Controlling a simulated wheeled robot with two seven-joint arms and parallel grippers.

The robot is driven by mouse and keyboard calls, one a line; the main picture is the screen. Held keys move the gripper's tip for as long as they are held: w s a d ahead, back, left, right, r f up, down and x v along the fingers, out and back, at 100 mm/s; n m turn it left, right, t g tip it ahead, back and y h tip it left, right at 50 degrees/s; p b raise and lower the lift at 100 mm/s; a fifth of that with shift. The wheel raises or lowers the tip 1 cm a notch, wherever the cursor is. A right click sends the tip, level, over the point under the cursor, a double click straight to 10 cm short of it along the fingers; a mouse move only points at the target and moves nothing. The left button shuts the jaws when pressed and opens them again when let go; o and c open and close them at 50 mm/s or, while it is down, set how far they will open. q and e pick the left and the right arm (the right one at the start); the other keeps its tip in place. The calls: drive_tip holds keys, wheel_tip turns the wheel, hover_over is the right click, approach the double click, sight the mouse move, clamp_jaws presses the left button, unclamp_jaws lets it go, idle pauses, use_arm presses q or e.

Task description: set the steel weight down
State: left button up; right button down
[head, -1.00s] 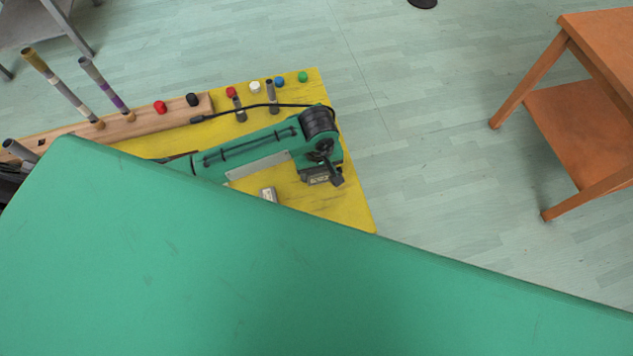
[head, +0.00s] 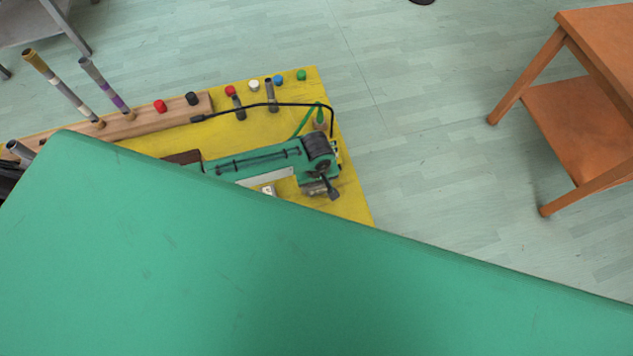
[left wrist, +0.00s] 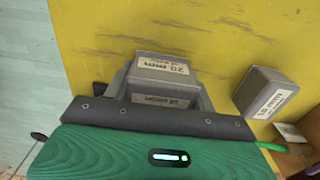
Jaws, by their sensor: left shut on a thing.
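My left gripper (head: 320,188) is at the right end of the yellow board. In the left wrist view it is shut on a grey steel weight (left wrist: 160,78) with a white label, which seems to read "20 mm". In the head view the weight is mostly hidden under my gripper. I cannot tell whether it touches the board. A second grey block (left wrist: 265,92) with a white label stands apart on the board, to the right in the left wrist view. It partly shows in the head view (head: 268,189). My right gripper is not in view.
The yellow board (head: 350,205) has bare room around the gripper, with its edge close on the right. Coloured knobs, two grey pegs (head: 270,95) and a black cable (head: 270,104) lie behind. A wooden rail (head: 150,122) holds two tall sticks. An orange table (head: 590,110) stands right.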

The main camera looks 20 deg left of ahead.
use_arm(q)
drive_tip(key=o, duration=1.2)
drive_tip(key=shift+f, duration=0.1)
drive_tip(key=shift+o, duration=1.2)
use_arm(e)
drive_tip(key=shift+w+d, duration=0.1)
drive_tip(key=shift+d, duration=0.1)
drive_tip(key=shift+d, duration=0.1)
use_arm(q)
wheel_tip(320, 180, up, 12)
drive_tip(key=shift+f+b, duration=0.2)
drive_tip(key=shift+b, duration=0.6)
drive_tip(key=shift+r, duration=0.35)
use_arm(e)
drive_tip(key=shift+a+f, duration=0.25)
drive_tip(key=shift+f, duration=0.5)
